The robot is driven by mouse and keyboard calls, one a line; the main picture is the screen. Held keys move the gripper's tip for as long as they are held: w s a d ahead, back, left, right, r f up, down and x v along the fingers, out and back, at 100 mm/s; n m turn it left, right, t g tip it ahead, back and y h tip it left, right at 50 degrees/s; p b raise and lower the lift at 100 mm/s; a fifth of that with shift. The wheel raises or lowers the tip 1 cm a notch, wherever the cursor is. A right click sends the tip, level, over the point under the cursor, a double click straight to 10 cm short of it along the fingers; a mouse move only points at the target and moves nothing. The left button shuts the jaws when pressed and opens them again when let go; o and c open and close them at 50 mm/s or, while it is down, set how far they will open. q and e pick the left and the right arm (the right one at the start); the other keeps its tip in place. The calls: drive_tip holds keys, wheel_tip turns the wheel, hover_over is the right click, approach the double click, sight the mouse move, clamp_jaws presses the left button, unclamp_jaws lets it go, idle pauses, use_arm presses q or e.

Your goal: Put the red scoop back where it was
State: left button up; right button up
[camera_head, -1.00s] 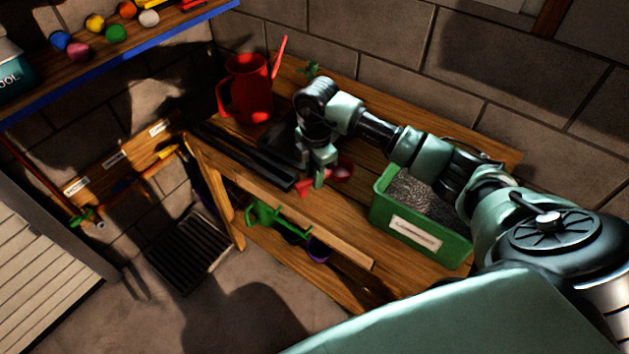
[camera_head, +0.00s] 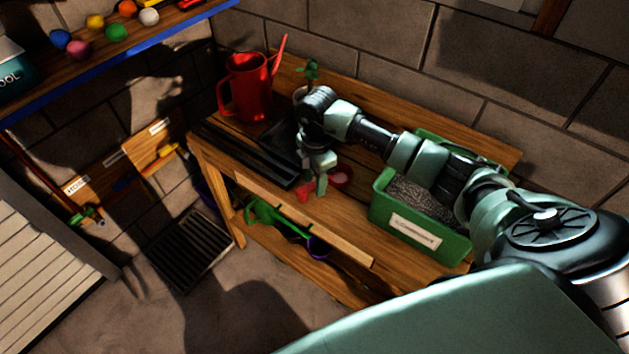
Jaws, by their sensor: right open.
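My left gripper is not in view.
A green bin (camera_head: 411,245) of grey granules stands on the right of the bench, under my right forearm. A red watering can (camera_head: 250,90), a small potted plant (camera_head: 311,72) and black trays (camera_head: 240,150) are behind and left. Green tools (camera_head: 270,213) hang below the front edge.

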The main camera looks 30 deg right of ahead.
wheel_tip(320, 180, up, 12)
drive_tip(key=b, duration=0.2)
drive_tip(key=shift+d+f, duration=0.2)
drive_tip(key=shift+f, duration=0.05)
idle(1.2)
